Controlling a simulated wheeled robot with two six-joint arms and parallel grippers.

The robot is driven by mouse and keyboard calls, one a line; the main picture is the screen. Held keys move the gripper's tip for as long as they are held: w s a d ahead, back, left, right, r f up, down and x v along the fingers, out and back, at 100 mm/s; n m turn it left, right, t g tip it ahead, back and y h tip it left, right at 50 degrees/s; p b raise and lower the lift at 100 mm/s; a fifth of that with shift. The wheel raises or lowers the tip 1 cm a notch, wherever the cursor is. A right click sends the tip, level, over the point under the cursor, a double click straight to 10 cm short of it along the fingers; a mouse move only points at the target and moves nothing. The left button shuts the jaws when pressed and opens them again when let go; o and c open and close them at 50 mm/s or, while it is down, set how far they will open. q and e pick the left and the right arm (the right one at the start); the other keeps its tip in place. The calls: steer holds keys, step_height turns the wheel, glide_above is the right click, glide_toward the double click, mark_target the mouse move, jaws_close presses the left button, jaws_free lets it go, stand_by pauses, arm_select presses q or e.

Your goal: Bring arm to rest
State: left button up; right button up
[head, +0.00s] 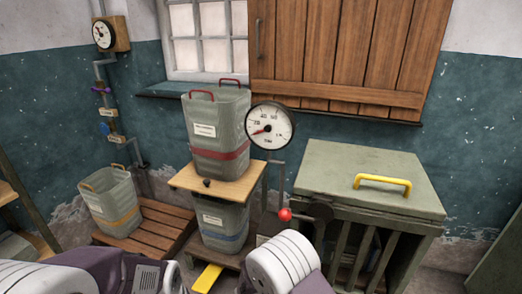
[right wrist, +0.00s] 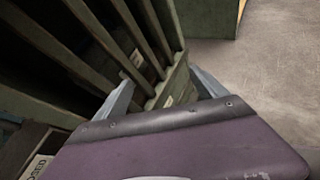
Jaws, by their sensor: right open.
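My right arm (head: 282,264) rises from the bottom middle of the head view, in front of the slatted cabinet. Its gripper (right wrist: 158,88) shows in the right wrist view with two grey fingers spread apart and nothing between them. The fingers are near the cabinet's slats (right wrist: 92,40); whether they touch is unclear. My left arm (head: 75,272) lies across the lower left of the head view. Its gripper is not visible.
The green cabinet (head: 335,172) with a yellow handle (head: 383,181) stands at right. A red-knobbed lever (head: 284,215) hangs below a dial (head: 269,126). Grey bins (head: 217,150) stack around a wooden shelf; another bin (head: 111,205) sits left on a pallet (head: 150,232). Bare floor (right wrist: 245,75) lies right of the slats.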

steer(key=s+d+r+m+g+y, duration=0.2)
steer(key=s+m+g+y, duration=0.55)
steer(key=s+m, duration=0.7)
step_height(320, 180, up, 23)
steer(key=w+a+m+t+y+p, duration=0.1)
steer(key=m+p, duration=0.5)
steer(key=p, duration=1.4)
steer(key=w+t+y, duration=0.1)
steer(key=t+y, duration=0.1)
steer(key=y, duration=0.1)
steer(key=shift+a, duration=0.2)
